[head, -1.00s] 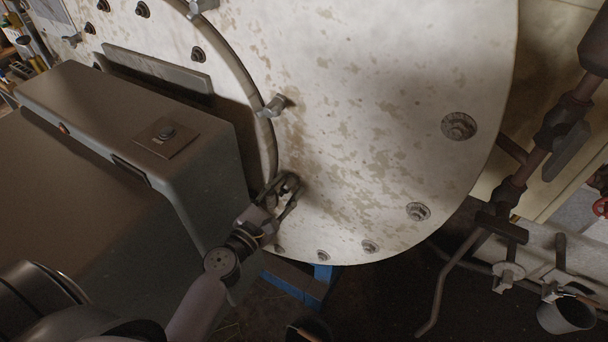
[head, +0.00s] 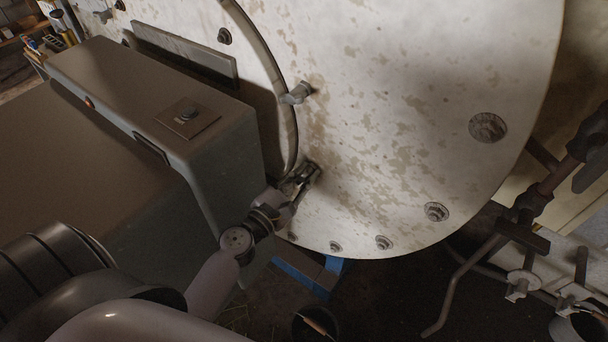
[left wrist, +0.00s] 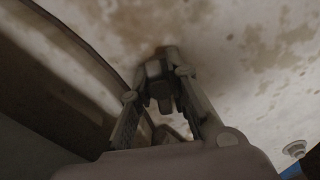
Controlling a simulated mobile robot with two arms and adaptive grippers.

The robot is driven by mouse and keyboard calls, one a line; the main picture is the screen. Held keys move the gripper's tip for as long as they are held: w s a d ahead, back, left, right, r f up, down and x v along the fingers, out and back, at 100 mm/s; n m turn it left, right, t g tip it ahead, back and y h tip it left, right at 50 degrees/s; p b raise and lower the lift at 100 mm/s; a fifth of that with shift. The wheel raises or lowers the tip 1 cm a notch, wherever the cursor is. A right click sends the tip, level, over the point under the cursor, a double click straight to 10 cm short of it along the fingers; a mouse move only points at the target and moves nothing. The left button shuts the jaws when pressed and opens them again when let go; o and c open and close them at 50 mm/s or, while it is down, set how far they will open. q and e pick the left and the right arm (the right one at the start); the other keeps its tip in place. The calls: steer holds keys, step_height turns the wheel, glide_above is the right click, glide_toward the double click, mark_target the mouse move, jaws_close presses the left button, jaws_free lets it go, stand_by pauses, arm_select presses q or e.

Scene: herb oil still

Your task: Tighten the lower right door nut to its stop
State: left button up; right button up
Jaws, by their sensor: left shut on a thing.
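The lower right door nut (left wrist: 156,72) shows in the left wrist view as a dark piece against the pale, stained still front. My left gripper (head: 306,174) is at the lower right of the curved door edge (head: 279,55). Its fingers (left wrist: 160,98) are on either side of the nut and shut on it. In the head view the fingers hide most of the nut. Another grey door nut (head: 297,93) sits higher on the same edge, apart from the gripper. My right gripper is not in view.
A large grey box (head: 150,110) stands close left of my left forearm. Bolts such as this one (head: 436,212) dot the still front (head: 420,120). Pipes and a bent bar (head: 455,280) are at the right. A blue stand (head: 305,272) and a dark bucket (head: 314,326) are below.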

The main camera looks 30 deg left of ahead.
arm_select(q)
jaws_close()
steer(key=shift+m, duration=0.4)
steer(key=shift+m+b, duration=0.45)
steer(key=shift+m, duration=0.55)
steer(key=m, duration=0.4)
steer(key=shift+d+m, duration=0.1)
steer(key=shift+m, duration=0.2)
steer(key=m, duration=0.4)
steer(key=shift+f+m+p, duration=0.15)
steer(key=shift+m+p, duration=0.6)
steer(key=shift+m, duration=1.25)
steer(key=shift+f, duration=0.1)
